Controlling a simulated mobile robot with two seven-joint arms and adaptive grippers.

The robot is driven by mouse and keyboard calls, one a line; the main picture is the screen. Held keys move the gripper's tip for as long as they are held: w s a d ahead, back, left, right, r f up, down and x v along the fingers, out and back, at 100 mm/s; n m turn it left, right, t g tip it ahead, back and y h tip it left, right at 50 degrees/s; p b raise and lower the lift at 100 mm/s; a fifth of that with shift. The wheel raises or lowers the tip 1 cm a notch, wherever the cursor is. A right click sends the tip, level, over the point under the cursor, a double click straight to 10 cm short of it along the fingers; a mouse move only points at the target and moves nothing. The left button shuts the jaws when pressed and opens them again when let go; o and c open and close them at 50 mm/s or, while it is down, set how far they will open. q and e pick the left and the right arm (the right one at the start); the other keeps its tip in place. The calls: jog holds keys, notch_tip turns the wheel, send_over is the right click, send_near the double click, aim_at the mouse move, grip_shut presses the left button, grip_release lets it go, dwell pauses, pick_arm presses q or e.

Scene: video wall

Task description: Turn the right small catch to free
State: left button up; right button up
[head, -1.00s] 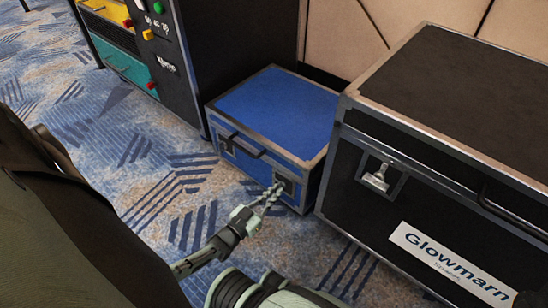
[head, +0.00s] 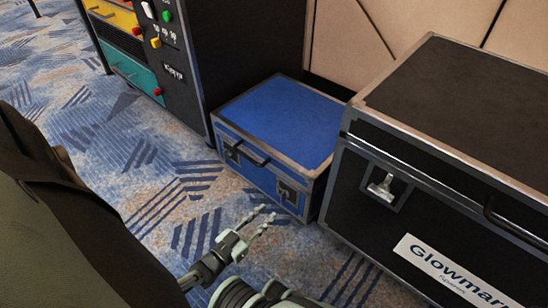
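The small blue case (head: 272,118) with metal edges stands on the carpet, lid down. Its right small catch (head: 288,194) sits on a dark plate at the right of the front face; it is too small to tell exactly how it is turned. The left small catch (head: 232,151) is at the other end of the front. My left gripper (head: 267,213) is in front of the case, below and left of the right catch, apart from it. Its two fingers are spread with nothing between them. My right gripper is not in view.
A large black case (head: 455,105) with a metal latch (head: 382,188) and a handle stands close on the right. A black cabinet (head: 245,45) with coloured drawers stands behind left. Patterned carpet (head: 150,170) is clear in front.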

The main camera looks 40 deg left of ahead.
pick_arm(q)
jog(key=s, duration=0.5)
jog(key=shift+s+a, duration=0.1)
jog(key=shift+a, duration=0.1)
dwell(0.3)
